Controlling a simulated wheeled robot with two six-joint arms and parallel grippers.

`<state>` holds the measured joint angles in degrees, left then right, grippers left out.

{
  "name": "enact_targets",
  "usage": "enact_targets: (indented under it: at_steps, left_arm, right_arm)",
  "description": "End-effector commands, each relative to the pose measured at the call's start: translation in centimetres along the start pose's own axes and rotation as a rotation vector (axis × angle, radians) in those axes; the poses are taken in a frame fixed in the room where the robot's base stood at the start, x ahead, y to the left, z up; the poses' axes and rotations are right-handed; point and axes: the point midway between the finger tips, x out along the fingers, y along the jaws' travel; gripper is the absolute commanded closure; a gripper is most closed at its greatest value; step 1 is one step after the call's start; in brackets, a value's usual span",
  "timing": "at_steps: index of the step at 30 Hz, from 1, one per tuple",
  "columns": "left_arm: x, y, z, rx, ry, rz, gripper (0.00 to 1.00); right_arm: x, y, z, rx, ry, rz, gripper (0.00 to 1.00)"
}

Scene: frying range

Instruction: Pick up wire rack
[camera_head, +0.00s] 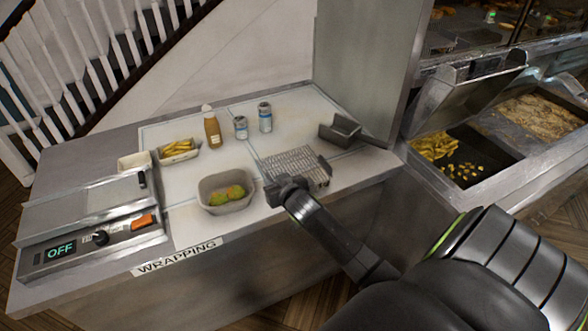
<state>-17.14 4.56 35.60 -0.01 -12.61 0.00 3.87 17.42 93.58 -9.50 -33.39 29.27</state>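The wire rack (293,162) is a pale metal grid on the white counter top, near its front edge. My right arm reaches in from the lower right, and my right gripper (282,186) is at the rack's front left side. The gripper overlaps the near edge of the rack in the picture. Its fingertips are small and dark, so I cannot tell whether they are open or shut, or whether they touch the rack. A dark piece stands at the rack's right end. My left gripper is not in view.
A paper tray with green and yellow food (227,191) stands left of the gripper. Behind are a chips tray (178,150), a sauce bottle (213,130), two cans (265,117) and a dark metal scoop (341,130). A wrapping machine (90,217) is left; fryers (458,155) are right.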

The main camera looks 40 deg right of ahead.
Motion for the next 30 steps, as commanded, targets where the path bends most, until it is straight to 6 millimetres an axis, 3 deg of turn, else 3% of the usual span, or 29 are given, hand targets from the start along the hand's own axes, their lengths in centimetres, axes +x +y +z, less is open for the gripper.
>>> enact_targets:
  at_steps: [12,24,30]
  left_arm:
    - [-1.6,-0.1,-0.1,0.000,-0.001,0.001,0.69]
    - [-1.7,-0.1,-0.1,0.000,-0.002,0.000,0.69]
    - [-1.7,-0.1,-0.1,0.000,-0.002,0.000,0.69]
  right_arm:
    - [4.0,-0.5,-0.1,-0.002,-0.001,0.000,0.65]
    - [4.7,-0.5,0.1,-0.001,0.000,-0.001,0.65]
    - [4.7,-0.5,0.1,-0.001,-0.001,-0.001,0.89]
